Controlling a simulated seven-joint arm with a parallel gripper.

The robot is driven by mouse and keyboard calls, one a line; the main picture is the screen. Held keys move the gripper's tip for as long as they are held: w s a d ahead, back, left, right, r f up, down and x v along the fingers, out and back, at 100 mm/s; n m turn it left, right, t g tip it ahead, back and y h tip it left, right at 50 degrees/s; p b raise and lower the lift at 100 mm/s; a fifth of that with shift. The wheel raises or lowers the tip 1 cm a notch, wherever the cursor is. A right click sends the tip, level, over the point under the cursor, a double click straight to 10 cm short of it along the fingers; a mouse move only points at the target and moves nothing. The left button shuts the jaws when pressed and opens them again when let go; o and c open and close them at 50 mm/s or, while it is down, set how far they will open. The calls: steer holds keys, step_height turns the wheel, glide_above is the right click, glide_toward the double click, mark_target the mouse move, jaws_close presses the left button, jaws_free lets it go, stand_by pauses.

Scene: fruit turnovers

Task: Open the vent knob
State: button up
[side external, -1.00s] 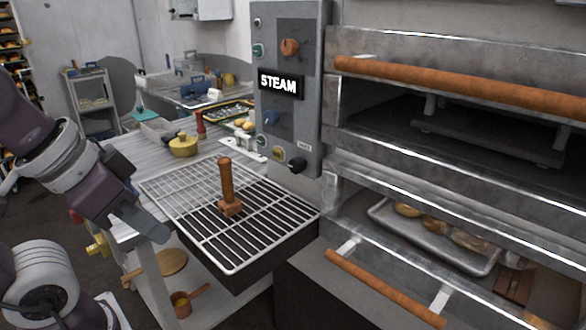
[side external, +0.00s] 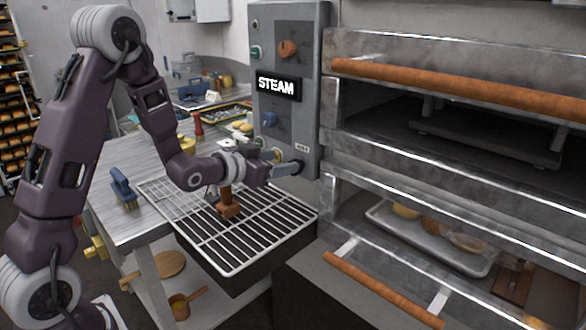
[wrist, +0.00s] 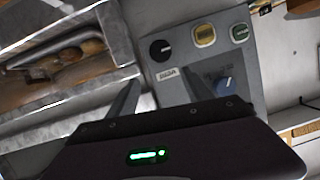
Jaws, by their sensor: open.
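The black knob (wrist: 160,50) is on the lower part of the grey control panel (side external: 262,30), beside a small label (wrist: 167,74) whose text I cannot read clearly; I take it as the vent knob. My gripper (wrist: 161,82) is open, its two fingers apart and pointing at the panel. In the wrist view the knob lies beyond the fingertips, roughly between their lines, with nothing held. In the side view my gripper (side external: 290,168) is close in front of the knob and largely hides it; I cannot tell if they touch.
The panel also carries a blue knob (side external: 270,119), an orange knob (side external: 288,49) and a STEAM sign (side external: 277,85). Below my gripper is a wire rack (side external: 245,255) with a wooden-handled tool (side external: 229,210). The oven's wooden handles (side external: 385,288) jut out at right.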

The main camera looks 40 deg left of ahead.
mark_target(293, 175)
step_height(293, 175, down, 5)
steer(key=a+t+h, duration=0.1)
steer(key=a+t, duration=0.1)
steer(key=t, duration=0.1)
steer(key=w, duration=0.7)
steer(key=shift+d+r, duration=0.1)
steer(key=shift+d, duration=0.1)
jaws_close()
